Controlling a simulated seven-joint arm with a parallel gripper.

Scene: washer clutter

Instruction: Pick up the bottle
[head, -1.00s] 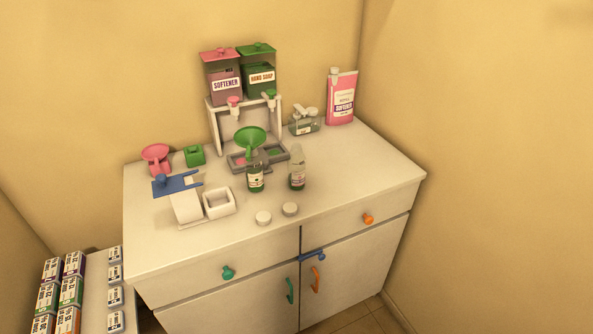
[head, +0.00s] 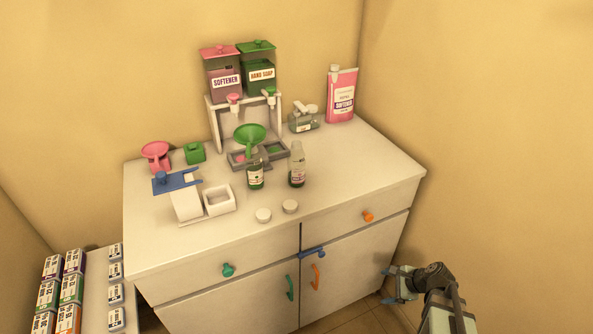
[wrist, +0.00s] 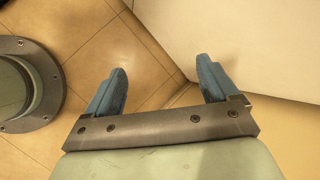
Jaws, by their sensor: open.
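Two small clear bottles with green liquid and labels stand upright on the white cabinet top (head: 340,187). The left bottle (head: 256,177) has a green funnel (head: 250,137) at its mouth. The right bottle (head: 297,170) has no funnel and stands just right of it. I cannot tell which bottle the task means. My gripper (head: 389,285) is low at the right, beside the cabinet's front and below its top, far from the bottles. In the wrist view its two blue fingers (wrist: 160,85) are apart with only tiled floor between them.
Two white caps (head: 277,212) lie in front of the bottles. A softener and hand soap dispenser (head: 216,128) stands behind them. A pump bottle (head: 304,120) and a pink softener container (head: 341,97) stand at the back right. The cabinet top's right front is clear.

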